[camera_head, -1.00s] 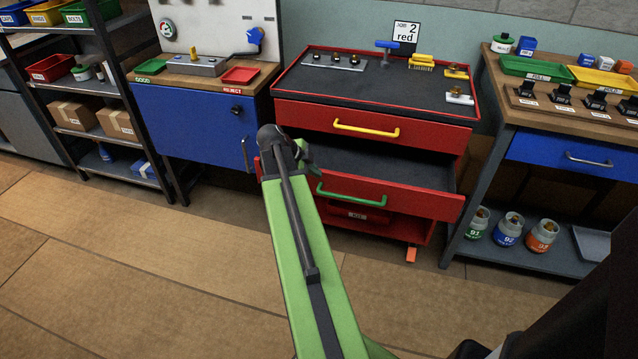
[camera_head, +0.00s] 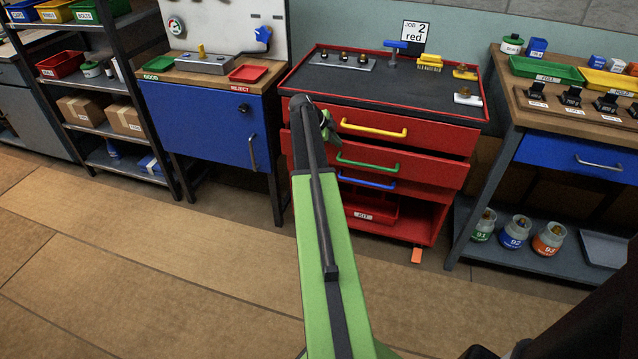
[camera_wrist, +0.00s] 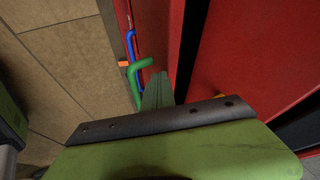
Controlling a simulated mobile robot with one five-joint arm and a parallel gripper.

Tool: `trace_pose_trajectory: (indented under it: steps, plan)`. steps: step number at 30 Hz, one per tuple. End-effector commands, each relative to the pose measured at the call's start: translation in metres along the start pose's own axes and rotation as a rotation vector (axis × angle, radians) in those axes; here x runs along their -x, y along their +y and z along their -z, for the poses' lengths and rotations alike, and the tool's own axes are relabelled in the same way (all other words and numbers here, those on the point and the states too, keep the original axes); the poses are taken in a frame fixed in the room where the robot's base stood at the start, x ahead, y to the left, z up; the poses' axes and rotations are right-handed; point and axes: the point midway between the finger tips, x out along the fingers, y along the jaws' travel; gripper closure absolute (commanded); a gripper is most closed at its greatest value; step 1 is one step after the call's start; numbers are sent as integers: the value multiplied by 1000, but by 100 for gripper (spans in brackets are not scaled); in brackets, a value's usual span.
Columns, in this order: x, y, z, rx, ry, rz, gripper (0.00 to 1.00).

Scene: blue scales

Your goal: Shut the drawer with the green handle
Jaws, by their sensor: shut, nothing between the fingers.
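The red cabinet (camera_head: 420,220) has a drawer with a green handle (camera_head: 368,163), below a yellow-handled drawer (camera_head: 374,130) and above a blue handle (camera_head: 367,182). My gripper (camera_head: 328,126) is shut and empty, at the left part of the drawer fronts. In the wrist view the shut fingers (camera_wrist: 158,88) point at a red front beside the green handle (camera_wrist: 136,72). Whether they touch it is unclear. A dark gap shows between red panels there.
A blue cabinet (camera_head: 205,125) stands left of the red one. A workbench with a blue drawer (camera_head: 575,158) stands at the right, with several jars on its lower shelf. An orange tag (camera_head: 416,255) lies at the cabinet's foot.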

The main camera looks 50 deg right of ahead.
Motion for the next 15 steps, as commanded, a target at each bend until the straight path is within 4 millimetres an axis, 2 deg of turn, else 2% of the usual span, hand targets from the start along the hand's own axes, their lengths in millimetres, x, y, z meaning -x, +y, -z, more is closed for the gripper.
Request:
trace_pose_trajectory:
  steps: [9,11,15]
  plan:
    - [2,3,-1,1,-1,1,100]
    - [6,9,-2,1,-1,1,100]
    - [22,35,-6,3,-2,3,100]
